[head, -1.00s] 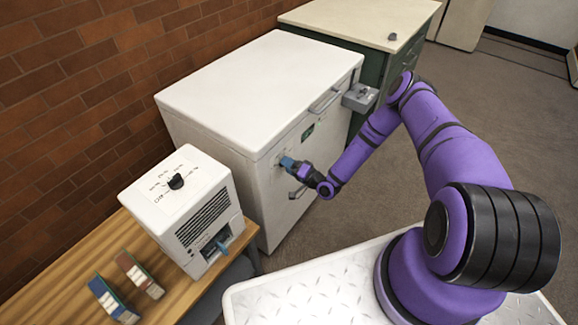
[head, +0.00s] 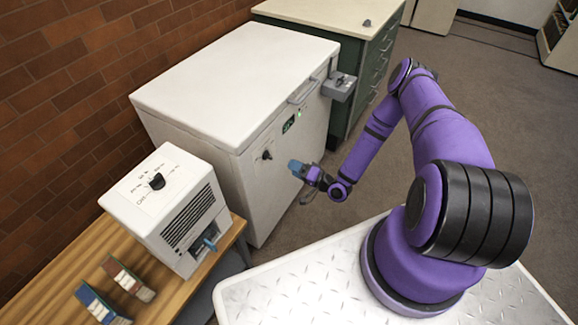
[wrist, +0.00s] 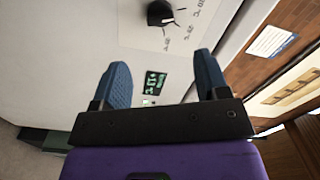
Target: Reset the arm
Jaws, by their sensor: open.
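My purple arm reaches out over the floor toward the white chest cabinet (head: 240,85). My gripper (head: 296,166) is just in front of the cabinet's front face, apart from it. In the wrist view my gripper (wrist: 165,85) shows two blue fingers spread wide with nothing between them. Beyond the fingers is the cabinet's white front (wrist: 70,50), with a black knob (wrist: 160,13) and a small green display (wrist: 154,82). In the head view the knob (head: 266,155) is to the left of my gripper and the display (head: 289,124) is lit green above it.
A white box with a dial (head: 160,190) stands on a wooden table (head: 60,270) at left, near several books (head: 128,278). A grey latch box (head: 340,85) sticks out from the cabinet's corner. A green drawer cabinet (head: 372,75) stands behind. Carpet (head: 490,120) at right is open.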

